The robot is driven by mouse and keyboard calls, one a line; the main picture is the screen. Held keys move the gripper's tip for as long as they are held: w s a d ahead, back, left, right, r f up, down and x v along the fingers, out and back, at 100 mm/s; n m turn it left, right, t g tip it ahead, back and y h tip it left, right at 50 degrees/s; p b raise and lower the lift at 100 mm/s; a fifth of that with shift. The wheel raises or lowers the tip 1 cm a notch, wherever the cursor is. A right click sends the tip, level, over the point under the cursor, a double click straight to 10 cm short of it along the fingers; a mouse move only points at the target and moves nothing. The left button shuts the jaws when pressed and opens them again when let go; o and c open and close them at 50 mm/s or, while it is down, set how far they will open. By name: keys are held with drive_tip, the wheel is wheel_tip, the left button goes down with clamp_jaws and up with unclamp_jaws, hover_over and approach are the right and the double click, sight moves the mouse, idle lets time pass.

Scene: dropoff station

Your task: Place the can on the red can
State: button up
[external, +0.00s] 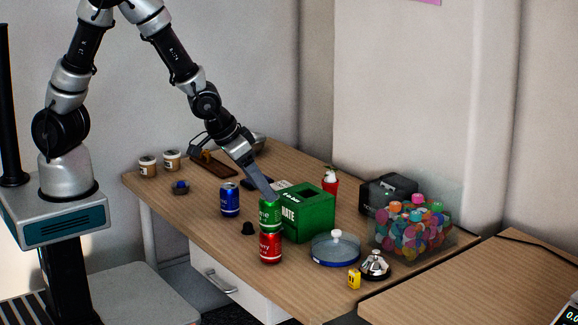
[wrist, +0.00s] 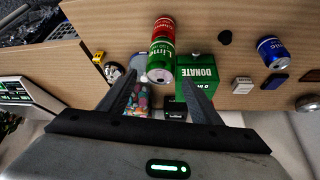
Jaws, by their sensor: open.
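A green lime can (external: 270,213) stands upright on top of the red can (external: 271,248), which stands on the wooden desk near its front edge. The green can (wrist: 160,62) and the red can (wrist: 164,28) also show in the wrist view, stacked end to end. My gripper (external: 268,194) is at the top of the green can in the external view. In the wrist view its two fingers (wrist: 163,75) are spread apart, with the green can's top end between and just beyond the tips. Whether a finger touches the can is unclear.
A green donate box (external: 309,212) stands close to the right of the cans. A blue can (external: 230,199) and a small black object (external: 247,228) are to the left. A round clear-lidded dish (external: 335,248), a bell (external: 375,264) and a clear bin of colourful items (external: 412,230) stand further right.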

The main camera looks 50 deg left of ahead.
drive_tip(key=p+v, duration=0.3)
drive_tip(key=v, duration=0.3)
drive_tip(key=shift+s+r+p, duration=0.25)
drive_tip(key=shift+r+p, duration=0.1)
drive_tip(key=w+a+r+n+t+p, duration=0.1)
drive_tip(key=w+a+r, duration=0.1)
drive_tip(key=w+r, duration=0.3)
drive_tip(key=w+a+r+t+h, duration=0.1)
drive_tip(key=w+a+r, duration=0.15)
drive_tip(key=r, duration=0.55)
drive_tip(key=w+a+r+n+t+p, duration=0.1)
drive_tip(key=w+a+r, duration=0.1)
drive_tip(key=w+r, duration=0.3)
drive_tip(key=s+a+r+m+t+y+p, duration=0.1)
drive_tip(key=a+r+t, duration=0.3)
drive_tip(key=r, duration=0.9)
drive_tip(key=a+r+m+t+y+p, duration=0.1)
drive_tip(key=a+r, duration=0.5)
drive_tip(key=r, duration=0.7)
drive_tip(key=s+a+f+n+g, duration=0.1)
drive_tip(key=s+f+g, duration=0.3)
drive_tip(key=s+f, duration=0.5)
drive_tip(key=s+a+f+n+g, duration=0.1)
drive_tip(key=s+f+g, duration=0.2)
drive_tip(key=s+f, duration=0.6)
drive_tip(key=s, duration=0.5)
drive_tip(key=shift+a+n+g+p, duration=0.3)
drive_tip(key=shift+a+g+p, duration=0.05)
drive_tip(key=shift+g, duration=0.05)
